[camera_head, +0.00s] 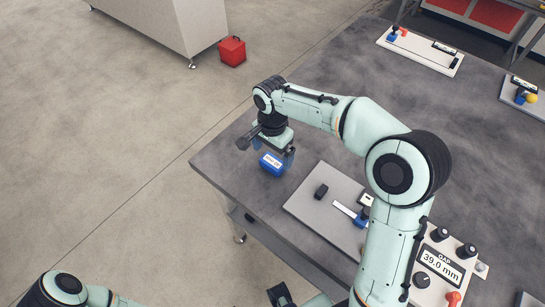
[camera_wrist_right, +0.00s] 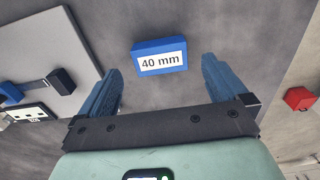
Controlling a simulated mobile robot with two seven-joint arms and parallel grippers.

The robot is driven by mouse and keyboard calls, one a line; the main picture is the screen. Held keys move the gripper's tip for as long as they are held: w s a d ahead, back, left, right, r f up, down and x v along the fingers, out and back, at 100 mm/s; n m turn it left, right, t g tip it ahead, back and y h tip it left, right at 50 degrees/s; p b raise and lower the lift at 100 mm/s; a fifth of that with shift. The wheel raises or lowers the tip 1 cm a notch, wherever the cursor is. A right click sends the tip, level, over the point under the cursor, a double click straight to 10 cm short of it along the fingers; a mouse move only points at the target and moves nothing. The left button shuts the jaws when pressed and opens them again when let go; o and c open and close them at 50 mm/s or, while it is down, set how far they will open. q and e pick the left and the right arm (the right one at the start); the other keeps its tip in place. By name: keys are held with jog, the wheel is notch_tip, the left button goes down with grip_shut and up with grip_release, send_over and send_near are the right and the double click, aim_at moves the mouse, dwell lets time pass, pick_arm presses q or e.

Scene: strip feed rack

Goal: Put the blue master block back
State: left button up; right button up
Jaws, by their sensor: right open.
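The blue master block (camera_head: 271,164), with a white label, rests on the dark grey table near its left corner. In the right wrist view the block (camera_wrist_right: 175,46) reads "40 mm". My right gripper (camera_head: 273,149) is open above the block. In the wrist view its two blue fingers stand apart on either side, with the block showing between and just beyond their tips; I see no contact. My left arm shows in part at the bottom left, but its fingers do not show.
A light grey plate (camera_head: 305,196) with a black block and a blue-ended strip lies right of the block. A control box (camera_head: 440,262) reads "GAP 39.0 mm". A red box (camera_head: 232,51) stands on the floor. Small white trays (camera_head: 420,51) lie at the back. The table edge is close.

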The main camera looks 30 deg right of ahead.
aim_at(272, 161)
notch_tip(272, 161, up, 8)
jog(key=p, duration=0.1)
dwell(0.6)
